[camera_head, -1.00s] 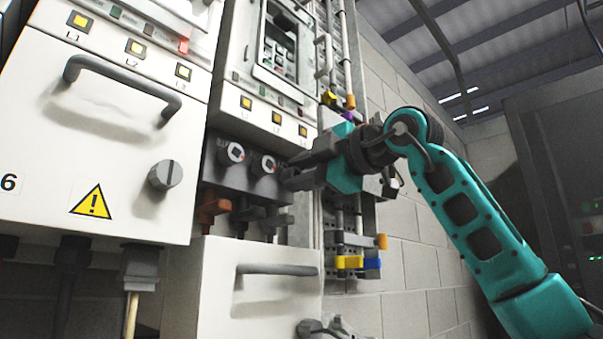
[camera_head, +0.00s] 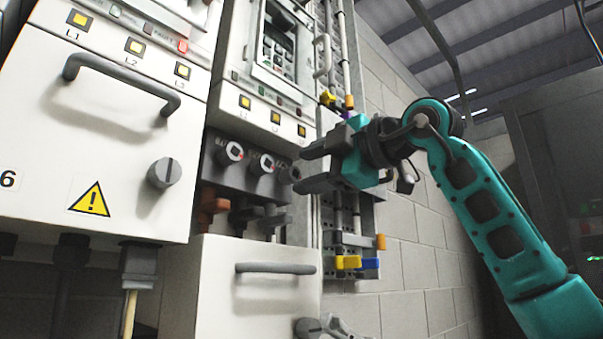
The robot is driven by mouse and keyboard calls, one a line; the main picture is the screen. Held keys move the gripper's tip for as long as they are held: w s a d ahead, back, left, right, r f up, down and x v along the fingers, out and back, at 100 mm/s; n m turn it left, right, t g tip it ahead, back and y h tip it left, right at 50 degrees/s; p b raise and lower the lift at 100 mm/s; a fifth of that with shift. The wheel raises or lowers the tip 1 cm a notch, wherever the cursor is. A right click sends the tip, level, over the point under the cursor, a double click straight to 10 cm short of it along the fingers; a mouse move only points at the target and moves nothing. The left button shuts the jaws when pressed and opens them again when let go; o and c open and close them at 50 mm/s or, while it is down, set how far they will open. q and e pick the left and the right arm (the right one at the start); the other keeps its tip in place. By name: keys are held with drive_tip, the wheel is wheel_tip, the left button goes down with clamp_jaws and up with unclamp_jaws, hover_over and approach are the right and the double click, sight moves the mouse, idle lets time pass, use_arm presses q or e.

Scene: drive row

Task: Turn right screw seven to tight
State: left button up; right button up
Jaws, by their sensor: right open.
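A dark terminal panel (camera_head: 222,172) on the middle white cabinet carries three round slotted screws in a row: left (camera_head: 233,152), middle (camera_head: 266,163) and right (camera_head: 290,174). No number seven is readable there. My right gripper (camera_head: 301,166) is open, its dark fingers pointing left, one above the other. The right screw shows just left of the gap between the fingertips. I cannot tell how far the fingers are from it in depth, or whether they touch it. The gripper appears empty. My left gripper is not in view.
Brown, black and grey lugs (camera_head: 245,215) hang under the panel. A lower cover with a handle (camera_head: 276,268) is below. The left cabinet (camera_head: 40,120), marked 6, has a big slotted knob (camera_head: 164,173) and a handle. Coloured clips (camera_head: 350,262) sit on a rail at right.

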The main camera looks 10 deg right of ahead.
drive_tip(key=v, duration=1)
drive_tip(key=shift+s+d, duration=0.1)
